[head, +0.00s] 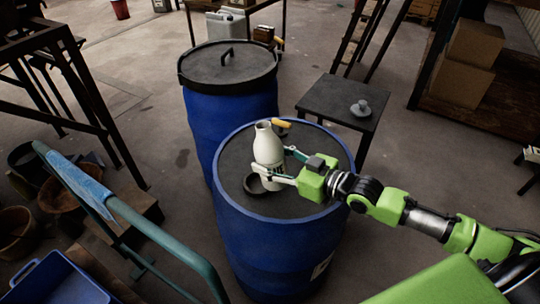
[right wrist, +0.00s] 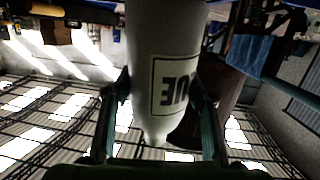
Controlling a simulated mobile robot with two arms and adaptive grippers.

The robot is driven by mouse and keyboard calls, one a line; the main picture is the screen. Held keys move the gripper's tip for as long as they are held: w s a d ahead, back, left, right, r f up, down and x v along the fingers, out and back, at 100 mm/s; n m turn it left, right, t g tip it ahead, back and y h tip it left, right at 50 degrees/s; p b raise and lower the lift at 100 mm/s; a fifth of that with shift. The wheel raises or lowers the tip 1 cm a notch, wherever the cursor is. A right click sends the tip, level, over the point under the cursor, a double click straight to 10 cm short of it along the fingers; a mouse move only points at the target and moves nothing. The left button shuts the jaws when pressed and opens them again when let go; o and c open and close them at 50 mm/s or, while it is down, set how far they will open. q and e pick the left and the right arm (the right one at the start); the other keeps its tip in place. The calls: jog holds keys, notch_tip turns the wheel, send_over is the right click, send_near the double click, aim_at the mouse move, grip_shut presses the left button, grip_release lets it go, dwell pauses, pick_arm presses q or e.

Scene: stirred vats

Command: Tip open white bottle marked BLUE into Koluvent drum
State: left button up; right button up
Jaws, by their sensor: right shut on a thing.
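The white bottle (head: 267,148) stands about upright, neck up, over the dark top of the front blue drum (head: 268,245). I cannot tell whether its base touches that top. My right gripper (head: 276,166) comes in from the right and is shut around the bottle's lower body. In the right wrist view the bottle (right wrist: 163,45) lies between both fingers (right wrist: 165,105), and its label shows the letters "UE", turned over. The front drum carries a pale label (head: 321,267), too small to read. I cannot tell which drum is Koluvent. My left gripper is not in view.
A dark ring-shaped dish (head: 264,186) and a yellow-handled tool (head: 281,123) lie on the front drum. A second blue drum (head: 220,115) with a black handled lid stands behind. A dark stool (head: 335,103) holds a small grey-white item (head: 361,108). A teal rail (head: 160,235) runs at left.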

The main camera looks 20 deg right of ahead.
aim_at(284, 160)
jog(key=shift+s+d+r+n+g+h+p, duration=0.2)
jog(key=shift+s+d+g+h+p, duration=0.45)
jog(key=shift+p, duration=1.5)
jog(key=shift+s+d+r+n+g+h+p, duration=0.1)
jog(key=shift+s+d+r+g+h+p, duration=0.35)
jog(key=shift+p, duration=1.7)
jog(key=shift+s+d+f+g+h+p, duration=0.2)
jog(key=shift+d+g+h+p, duration=0.15)
jog(key=shift+g+p, duration=0.5)
jog(key=shift+s+d+f+n+g+h+p, duration=0.95)
jog(key=shift+f+g+h+p, duration=1.5)
jog(key=shift+p, duration=2.9)
jog(key=shift+w+a+r+n+g+h+p, duration=0.1)
jog(key=shift+w+a+r+g+h, duration=0.1)
jog(key=shift+r+g+h, duration=0.8)
jog(key=shift+w+a+r+n+g+h+p, duration=0.15)
jog(key=shift+a+r+g+h, duration=0.05)
jog(key=shift+r+g+h, duration=0.8)
jog(key=shift+w+a+r+n+g+h+p, duration=0.1)
jog(key=shift+w+a+r+g+h, duration=0.1)
jog(key=shift+r+g+h, duration=0.8)
